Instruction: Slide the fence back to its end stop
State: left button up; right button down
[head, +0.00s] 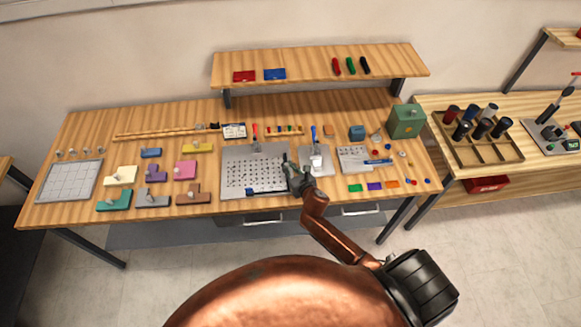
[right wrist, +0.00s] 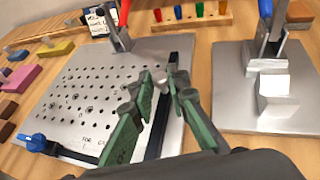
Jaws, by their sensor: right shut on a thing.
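The perforated metal plate (head: 232,181) lies on the bench and also shows in the right wrist view (right wrist: 72,82). A black bar, seemingly the fence (right wrist: 181,62), runs along its right side. A second black bar with a blue knob (right wrist: 38,139) lies along its front edge. My right gripper (head: 291,168) is over the plate's right side. In the right wrist view its green fingers (right wrist: 160,82) are shut on a small grey knob (right wrist: 159,76) by the right bar. The fingers hide part of that bar and the knob's base. My left gripper is not in view.
A second metal plate with a blue-handled clamp and a pale block (right wrist: 273,88) stands close on the right. A red-handled clamp (right wrist: 122,22) stands at the plate's back edge. Coloured blocks (head: 185,170) lie to the left, and a green box (head: 406,121) stands at the back right.

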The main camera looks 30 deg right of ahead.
jog(key=c, duration=2.2)
grip_release()
jog(key=shift+d, duration=0.3)
jog(key=o, duration=0.4)
jog(key=shift+c, duration=0.2)
jog(key=shift+a, duration=0.1)
jog(key=shift+s, duration=0.2)
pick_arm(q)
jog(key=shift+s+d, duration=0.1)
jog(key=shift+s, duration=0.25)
pick_arm(e)
jog(key=v, duration=1.1)
jog(key=shift+s+r, duration=0.15)
jog(key=shift+s, duration=0.2)
